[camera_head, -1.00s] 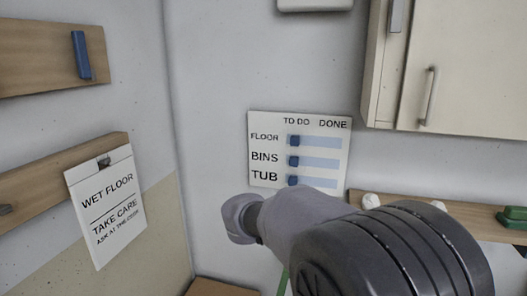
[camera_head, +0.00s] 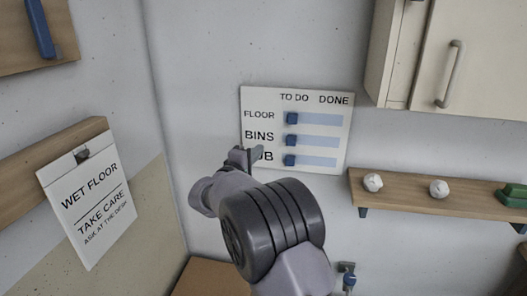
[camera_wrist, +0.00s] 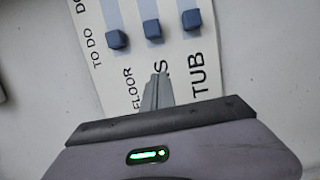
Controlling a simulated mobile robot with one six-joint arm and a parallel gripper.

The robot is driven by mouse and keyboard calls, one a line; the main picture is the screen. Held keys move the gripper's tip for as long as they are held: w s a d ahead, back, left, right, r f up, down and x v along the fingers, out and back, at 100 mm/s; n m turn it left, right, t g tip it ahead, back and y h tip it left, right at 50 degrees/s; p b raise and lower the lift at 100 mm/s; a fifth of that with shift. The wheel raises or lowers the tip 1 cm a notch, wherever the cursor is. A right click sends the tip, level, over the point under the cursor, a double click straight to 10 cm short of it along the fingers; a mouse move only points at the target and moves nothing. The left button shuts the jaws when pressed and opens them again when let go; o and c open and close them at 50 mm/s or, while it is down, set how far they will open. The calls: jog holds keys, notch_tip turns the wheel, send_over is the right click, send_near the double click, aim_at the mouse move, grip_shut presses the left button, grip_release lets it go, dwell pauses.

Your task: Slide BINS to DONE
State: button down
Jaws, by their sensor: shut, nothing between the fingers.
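The white board (camera_head: 332,160) hangs on the wall with rows FLOOR, BINS and TUB and columns TO DO and DONE. The BINS slider (camera_head: 291,140) is a blue knob at the left, TO DO end of its pale blue track (camera_head: 320,141). The FLOOR slider (camera_head: 292,118) and TUB slider (camera_head: 290,160) also stand at the left ends. My gripper (camera_head: 247,154) is shut and empty, in front of the board's lower left, covering part of TUB. In the wrist view my gripper (camera_wrist: 160,78) points at the BINS row, below the BINS slider (camera_wrist: 152,29) and apart from it in the picture.
A wooden shelf (camera_head: 405,198) with two white balls and a green object is right of the board. A cabinet (camera_head: 470,60) hangs above right. A wet floor sign (camera_head: 90,207) hangs on a wooden rail at left.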

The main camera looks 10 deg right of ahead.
aim_at(291, 141)
jog(key=x, duration=0.7)
jog(key=shift+w+d, duration=0.25)
jog(key=d, duration=0.1)
jog(key=s+d, duration=0.1)
jog(key=shift+d+b, duration=0.3)
jog(key=shift+s+d, duration=0.2)
jog(key=shift+d, duration=0.25)
